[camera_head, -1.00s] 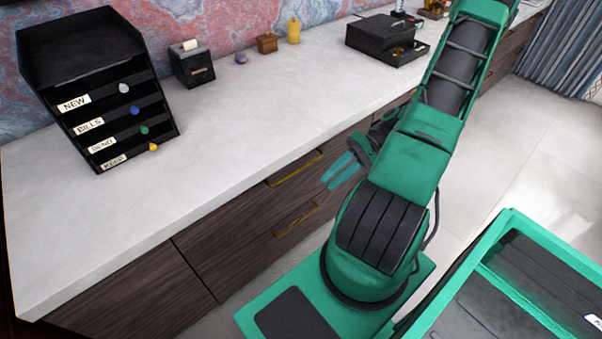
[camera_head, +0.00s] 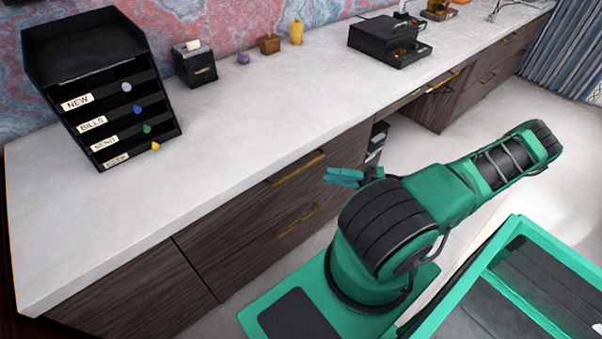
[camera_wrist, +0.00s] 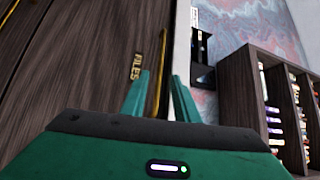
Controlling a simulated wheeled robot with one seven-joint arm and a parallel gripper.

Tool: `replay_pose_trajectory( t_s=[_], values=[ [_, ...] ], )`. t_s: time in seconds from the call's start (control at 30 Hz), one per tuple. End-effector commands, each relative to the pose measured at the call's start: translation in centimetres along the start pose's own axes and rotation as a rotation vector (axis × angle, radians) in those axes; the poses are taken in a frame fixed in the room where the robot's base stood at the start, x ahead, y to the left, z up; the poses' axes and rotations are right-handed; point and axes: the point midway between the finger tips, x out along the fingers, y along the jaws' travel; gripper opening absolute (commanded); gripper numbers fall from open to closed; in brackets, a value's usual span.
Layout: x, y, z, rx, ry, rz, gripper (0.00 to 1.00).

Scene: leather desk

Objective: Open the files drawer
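The files drawer (camera_wrist: 100,65) is a dark wood front with a small FILES label (camera_wrist: 136,66) beside a long gold handle (camera_wrist: 163,70) in the wrist view. In the head view it appears to be the upper drawer (camera_head: 240,205), shut under the countertop, with a gold handle (camera_head: 296,168). My gripper (camera_head: 335,177) is in front of the cabinet, right of that handle and apart from it. In the wrist view my gripper (camera_wrist: 158,85) shows two teal fingers apart, with nothing held; the handle's near end shows between them.
A lower gold handle (camera_head: 297,220) is below. The pale countertop (camera_head: 230,130) overhangs the drawers. On it stand a black letter tray (camera_head: 85,55), a small black box (camera_head: 195,68) and a black machine (camera_head: 390,42). An open kneehole with shelves is right of the drawers.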

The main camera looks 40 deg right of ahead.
Motion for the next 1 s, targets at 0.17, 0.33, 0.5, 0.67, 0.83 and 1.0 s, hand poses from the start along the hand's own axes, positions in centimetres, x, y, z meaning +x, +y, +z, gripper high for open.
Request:
replay_pose_trajectory(
  t_s=[0.17,0.33,0.5,0.67,0.83,1.0],
  values=[
    [2.8,-0.1,0.1,0.003,-0.006,-0.002,0.28],
    [5.9,-0.1,0.2,0.002,-0.007,-0.001,0.28],
    [8.4,0.0,0.2,0.003,-0.006,0.0,0.28],
    [9.8,0.0,0.2,0.001,-0.005,0.001,0.28],
    [10.2,0.0,0.2,0.002,-0.005,0.002,0.28],
    [10.2,0.0,0.2,0.002,-0.005,0.002,0.28]
  ],
)
